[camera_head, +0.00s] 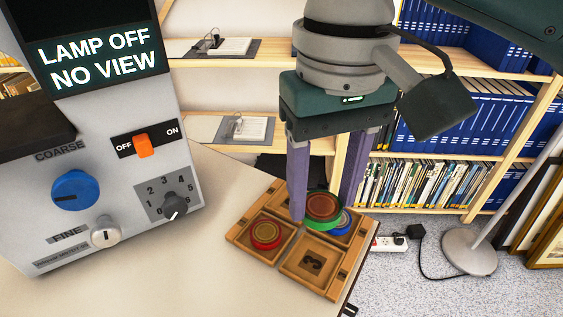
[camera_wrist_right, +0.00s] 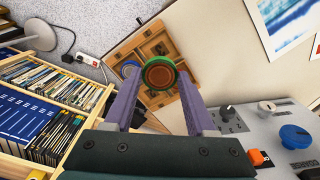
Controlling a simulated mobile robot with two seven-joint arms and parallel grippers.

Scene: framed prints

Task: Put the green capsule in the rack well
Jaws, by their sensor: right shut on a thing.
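My right gripper (camera_head: 324,208) is shut on the green capsule (camera_head: 323,207), a round piece with a green rim and a reddish-brown top. The capsule is held over the wooden rack (camera_head: 345,262), above its back-right part; the exact height is hard to tell. The capsule also shows between the fingers in the right wrist view (camera_wrist_right: 159,74). A red capsule (camera_head: 266,232) sits in the rack's left well. A blue capsule (camera_head: 342,222) is partly hidden behind the green one. The front well, marked 3 (camera_head: 312,262), is empty. My left gripper is not in view.
A grey control box (camera_head: 105,150) reading "LAMP OFF NO VIEW" stands on the table left of the rack. The rack is near the table's right edge. Beyond are bookshelves (camera_head: 425,185), a power strip (camera_head: 390,243) and a lamp base (camera_head: 470,250) on the floor.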

